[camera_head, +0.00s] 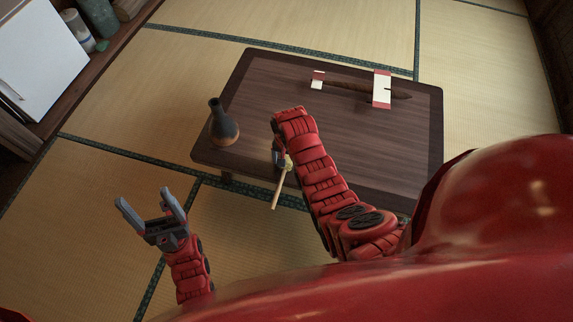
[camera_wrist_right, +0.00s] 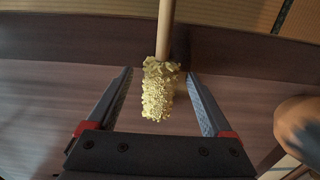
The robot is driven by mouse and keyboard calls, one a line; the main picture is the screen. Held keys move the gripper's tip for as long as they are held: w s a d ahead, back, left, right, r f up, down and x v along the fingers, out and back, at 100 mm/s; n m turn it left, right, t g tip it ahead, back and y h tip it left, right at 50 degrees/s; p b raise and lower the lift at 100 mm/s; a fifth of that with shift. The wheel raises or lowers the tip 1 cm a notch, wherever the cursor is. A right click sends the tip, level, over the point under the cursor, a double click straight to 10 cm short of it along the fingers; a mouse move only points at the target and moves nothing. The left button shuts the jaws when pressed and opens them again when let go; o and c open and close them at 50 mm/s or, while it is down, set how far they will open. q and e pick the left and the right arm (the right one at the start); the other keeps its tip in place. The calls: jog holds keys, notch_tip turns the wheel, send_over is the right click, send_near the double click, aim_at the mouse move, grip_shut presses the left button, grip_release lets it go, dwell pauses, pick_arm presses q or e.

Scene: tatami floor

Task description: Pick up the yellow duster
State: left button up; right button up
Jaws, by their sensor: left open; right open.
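The yellow duster (camera_head: 279,189) has a fluffy yellow head and a pale wooden handle. In the head view its handle sticks out past the near edge of the low dark table (camera_head: 265,90). In the right wrist view the duster head (camera_wrist_right: 158,92) lies between the two fingers of my right gripper (camera_wrist_right: 160,78), with visible space on both sides. My right gripper is open. In the head view my right gripper (camera_head: 281,158) is partly hidden by its arm, beside the duster head. My left gripper (camera_head: 150,205) is open and empty over the tatami, left of the table.
A dark vase (camera_head: 223,124) stands on the table's left corner, close to my right gripper. A dark rod-shaped object (camera_head: 350,88) with white and red bands lies along the table's back. A shelf with jars (camera_head: 78,30) and a white panel (camera_head: 42,55) is at upper left.

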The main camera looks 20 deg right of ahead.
jog(key=shift+f, duration=0.4)
grip_shut()
jog(key=shift+r, duration=0.2)
jog(key=shift+r, duration=0.3)
notch_tip(320, 180, up, 3)
jog(key=shift+w+r+p, duration=0.1)
jog(key=shift+p, duration=0.65)
jog(key=s+p, duration=0.2)
jog(key=s, duration=1.4)
jog(key=shift+r+p, duration=0.3)
jog(key=shift+r, duration=0.15)
jog(key=shift+a, duration=0.1)
